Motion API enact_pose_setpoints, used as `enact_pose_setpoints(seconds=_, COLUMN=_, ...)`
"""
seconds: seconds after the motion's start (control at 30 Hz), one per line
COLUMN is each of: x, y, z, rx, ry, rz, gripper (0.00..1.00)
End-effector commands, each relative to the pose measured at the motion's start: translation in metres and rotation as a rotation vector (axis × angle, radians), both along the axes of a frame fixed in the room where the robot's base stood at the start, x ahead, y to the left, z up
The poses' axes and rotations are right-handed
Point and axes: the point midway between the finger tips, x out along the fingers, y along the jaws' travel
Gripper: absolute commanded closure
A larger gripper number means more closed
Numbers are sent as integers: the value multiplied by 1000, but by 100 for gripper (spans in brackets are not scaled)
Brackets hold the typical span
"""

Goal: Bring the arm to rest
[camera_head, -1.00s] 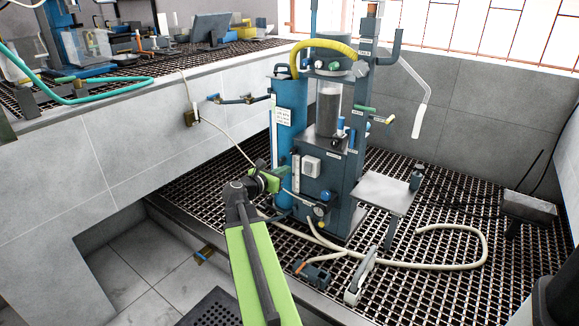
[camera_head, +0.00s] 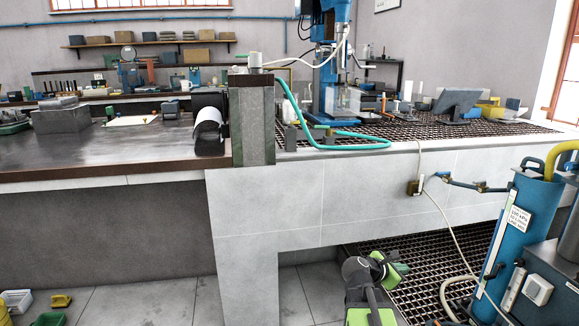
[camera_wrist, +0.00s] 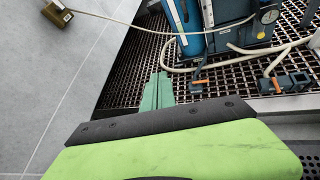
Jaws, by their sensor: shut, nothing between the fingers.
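My green and black arm rises from the bottom edge of the head view, right of the middle. My gripper (camera_head: 402,268) is at its end, in front of the metal grating, and is small and partly hidden by the wrist. In the wrist view the green fingers of my gripper (camera_wrist: 157,92) lie together over the grating, with nothing between them. A dark bar and a green link of mine fill the lower part of that view.
A blue cylinder (camera_head: 521,235) and its machine stand at the right on the grating (camera_head: 415,300). A grey tiled wall (camera_head: 270,200) carries the worktops. Bins (camera_head: 17,300) stand on the floor at the lower left.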

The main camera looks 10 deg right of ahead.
Motion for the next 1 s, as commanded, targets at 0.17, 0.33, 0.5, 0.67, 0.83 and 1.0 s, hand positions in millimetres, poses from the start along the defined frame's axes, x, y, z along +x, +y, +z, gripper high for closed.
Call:
enact_pose_setpoints(seconds=0.17, x=9, y=149, z=-54, rx=479, ry=-238, rz=-159, gripper=100)
enact_pose_setpoints(seconds=0.33, x=-21, y=260, z=-98, rx=889, ry=-378, rz=-539, gripper=100)
enact_pose_setpoints(seconds=0.5, x=-59, y=322, z=-118, rx=1114, ry=-458, rz=-1026, gripper=100)
enact_pose_setpoints(seconds=0.67, x=-81, y=348, z=-120, rx=1129, ry=-542, rz=-1409, gripper=100)
enact_pose_setpoints(seconds=0.83, x=-81, y=347, z=-64, rx=1116, ry=-582, rz=-1459, gripper=100)
enact_pose_setpoints(seconds=1.0, x=-81, y=347, z=-8, rx=1116, ry=-583, rz=-1457, gripper=100)
